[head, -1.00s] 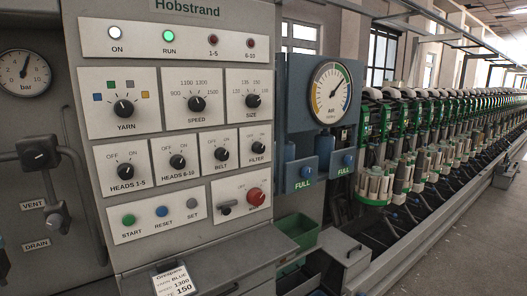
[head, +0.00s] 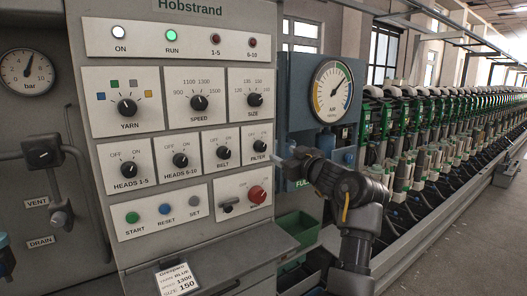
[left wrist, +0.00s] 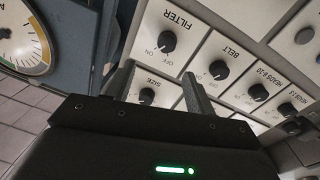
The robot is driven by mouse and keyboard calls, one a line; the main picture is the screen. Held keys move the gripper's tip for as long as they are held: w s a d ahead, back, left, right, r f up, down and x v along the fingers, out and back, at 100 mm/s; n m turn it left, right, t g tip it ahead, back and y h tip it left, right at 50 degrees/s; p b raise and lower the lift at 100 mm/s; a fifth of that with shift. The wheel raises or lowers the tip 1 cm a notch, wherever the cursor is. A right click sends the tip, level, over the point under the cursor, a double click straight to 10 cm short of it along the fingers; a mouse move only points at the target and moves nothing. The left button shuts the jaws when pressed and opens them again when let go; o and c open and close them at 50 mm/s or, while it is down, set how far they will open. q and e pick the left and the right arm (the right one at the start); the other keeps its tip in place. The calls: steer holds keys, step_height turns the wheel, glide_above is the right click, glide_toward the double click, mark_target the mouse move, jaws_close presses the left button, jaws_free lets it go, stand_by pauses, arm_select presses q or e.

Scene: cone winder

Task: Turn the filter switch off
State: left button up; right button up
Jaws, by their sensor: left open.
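The filter switch (head: 260,146) is a black round knob on a white plate, with OFF at its left and ON at its right in the head view. In the left wrist view the filter knob (left wrist: 168,41) appears upside down; its light mark seems to lean to the ON side, but it is small. My left gripper (head: 287,161) is just to the right of the filter plate, apart from the knob. In the left wrist view its fingers (left wrist: 157,70) are spread and empty, with the filter knob beyond their tips. My right gripper is not in view.
The belt knob (head: 223,153) sits close left of the filter knob, and the size knob (head: 255,100) is above it. A gauge box (head: 300,80) stands right of the panel, behind my arm. A ledge (head: 215,255) juts out below.

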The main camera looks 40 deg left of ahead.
mark_target(263, 148)
arm_select(q)
steer(key=shift+g, duration=0.4)
steer(key=p+x, duration=0.1)
steer(key=x, duration=0.2)
steer(key=p+x, duration=0.1)
steer(key=x, duration=0.5)
steer(key=shift+s+a+f+p, duration=0.2)
steer(key=shift+a+f+p, duration=0.1)
steer(key=shift+p, duration=0.1)
steer(key=shift+x, duration=0.9)
steer(key=shift+f, duration=0.1)
steer(key=c, duration=1)
